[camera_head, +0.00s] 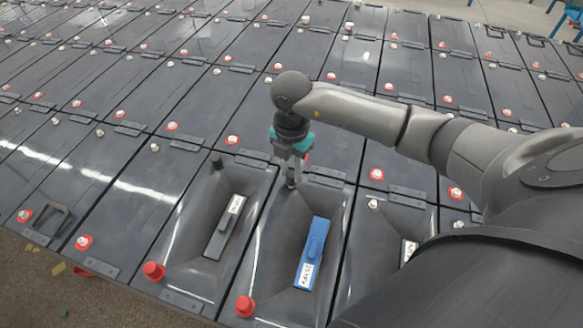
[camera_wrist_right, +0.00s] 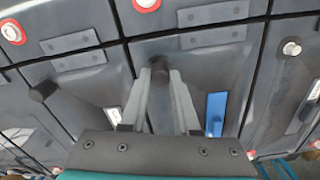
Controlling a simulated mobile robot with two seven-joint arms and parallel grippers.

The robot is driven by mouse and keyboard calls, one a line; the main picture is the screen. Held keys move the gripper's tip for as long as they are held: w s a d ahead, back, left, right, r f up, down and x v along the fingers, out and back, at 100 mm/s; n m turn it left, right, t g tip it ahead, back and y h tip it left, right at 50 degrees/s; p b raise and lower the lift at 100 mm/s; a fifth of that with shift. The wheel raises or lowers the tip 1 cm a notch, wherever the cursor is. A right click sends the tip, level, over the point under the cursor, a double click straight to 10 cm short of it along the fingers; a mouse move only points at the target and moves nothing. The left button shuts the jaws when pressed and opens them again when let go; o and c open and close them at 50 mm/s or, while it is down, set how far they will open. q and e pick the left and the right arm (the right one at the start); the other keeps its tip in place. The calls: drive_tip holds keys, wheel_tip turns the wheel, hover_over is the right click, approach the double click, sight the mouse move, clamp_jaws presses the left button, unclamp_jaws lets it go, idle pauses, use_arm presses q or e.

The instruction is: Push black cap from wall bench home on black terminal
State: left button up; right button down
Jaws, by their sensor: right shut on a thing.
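My right gripper (camera_head: 291,182) points down at the far end of a dark grey battery with a blue bar (camera_head: 312,253). In the right wrist view its two fingers (camera_wrist_right: 160,78) are shut on a black cap (camera_wrist_right: 159,65), which shows at the fingertips. The cap is at the battery's far end, where the black terminal is hidden under it or behind the fingers. I cannot tell whether the cap is fully seated. My left gripper is not in view.
The battery to the left has a black cap (camera_head: 216,161) at its far end and a red cap (camera_head: 154,271) at its near end. Another red cap (camera_head: 245,306) sits at the near end of the blue-bar battery. Rows of batteries stand close together beyond.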

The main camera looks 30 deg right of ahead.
drive_tip(key=shift+f+b, duration=0.35)
drive_tip(key=shift+f, duration=0.15)
idle(0.4)
drive_tip(key=shift+c, duration=0.4)
unclamp_jaws()
idle(0.4)
drive_tip(key=shift+r, duration=0.2)
drive_tip(key=shift+r+p, duration=3.05)
drive_tip(key=shift+r, duration=0.3)
